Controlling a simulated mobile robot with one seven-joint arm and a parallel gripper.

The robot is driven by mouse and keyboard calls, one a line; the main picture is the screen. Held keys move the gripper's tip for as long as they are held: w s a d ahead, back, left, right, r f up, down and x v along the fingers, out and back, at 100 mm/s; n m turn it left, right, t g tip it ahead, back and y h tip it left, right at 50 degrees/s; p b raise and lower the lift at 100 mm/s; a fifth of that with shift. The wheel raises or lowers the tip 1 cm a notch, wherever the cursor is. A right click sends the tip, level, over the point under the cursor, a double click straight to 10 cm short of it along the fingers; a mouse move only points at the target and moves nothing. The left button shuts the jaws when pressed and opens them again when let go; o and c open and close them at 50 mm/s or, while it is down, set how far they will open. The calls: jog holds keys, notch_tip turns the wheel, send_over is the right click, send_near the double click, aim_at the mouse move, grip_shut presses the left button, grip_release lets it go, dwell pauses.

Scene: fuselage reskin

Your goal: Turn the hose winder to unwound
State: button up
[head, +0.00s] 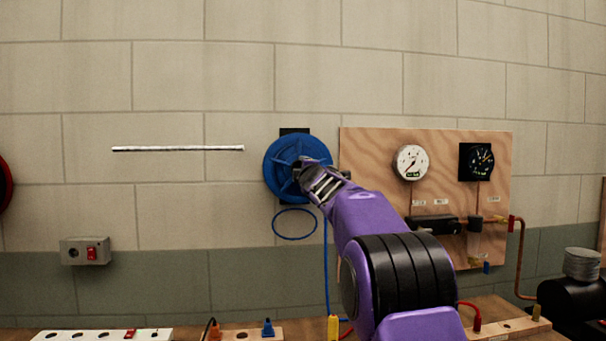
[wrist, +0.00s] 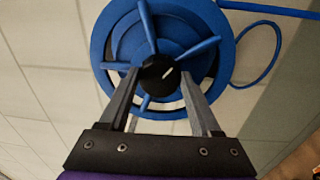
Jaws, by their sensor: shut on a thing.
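The hose winder (head: 283,182) is a blue spoked reel on the wall, left of the wooden gauge board. It also shows in the wrist view (wrist: 112,45), with blue spokes around a black round hub knob (wrist: 160,74) that has a white mark. My gripper (head: 304,172) reaches the reel's centre from the lower right. In the wrist view my gripper (wrist: 161,84) has one finger on each side of the black knob and is shut on it. In the head view the gripper hides the knob and part of the reel.
A blue hose loop (head: 294,224) hangs below the reel, and a hose runs down to the bench. The wooden board (head: 376,150) with a white gauge (head: 410,162) and a black gauge (head: 476,161) is close on the right. A switch box (head: 86,251) is at left.

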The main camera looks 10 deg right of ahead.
jog(key=shift+a+m+g+h+p, duration=0.2)
jog(key=shift+m+p, duration=0.35)
jog(key=shift+m, duration=4.4)
jog(key=shift+a+m+g+h+p, duration=0.1)
jog(key=shift+m+g+h+p, duration=0.35)
jog(key=shift+m, duration=4.45)
jog(key=shift+a+m+t+h+p, duration=0.15)
jog(key=shift+m+p, duration=0.55)
jog(key=shift+m, duration=4.25)
jog(key=o, duration=1.4)
